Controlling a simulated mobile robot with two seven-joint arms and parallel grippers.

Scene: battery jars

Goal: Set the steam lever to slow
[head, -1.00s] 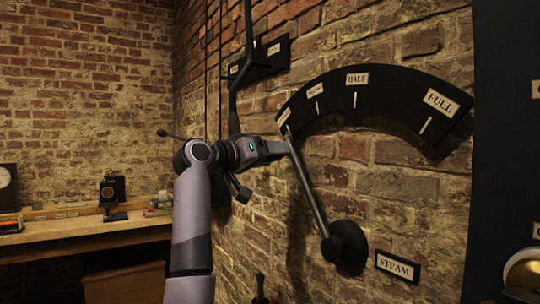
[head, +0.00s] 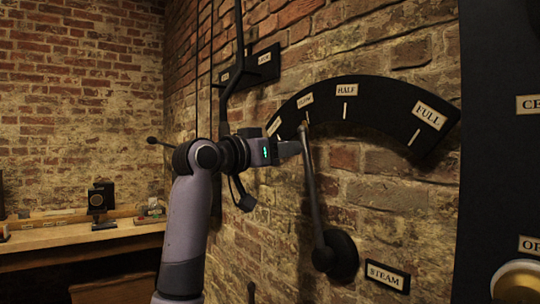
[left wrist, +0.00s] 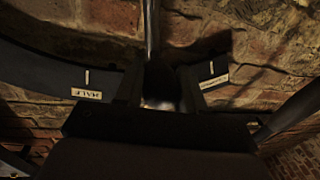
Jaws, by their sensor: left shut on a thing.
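The steam lever (head: 314,200) is a dark rod rising from a round black hub (head: 338,255) on the brick wall. It leans a little left, and its top end lies at the mark under the SLOW label (head: 305,101) on the black arc plate (head: 376,98). My left gripper (head: 297,148) is shut on the lever near its top. In the left wrist view the lever (left wrist: 152,35) runs between the two fingers, with the HALF label (left wrist: 87,94) to the left and another label (left wrist: 213,82) to the right. My right gripper is not in view.
A STEAM label (head: 387,275) is beside the hub. A dark pipe (head: 228,90) and a second small black plate (head: 262,66) are on the wall behind my arm. A wooden bench (head: 70,236) stands at the left. A dark panel (head: 500,150) with a brass part is at the right.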

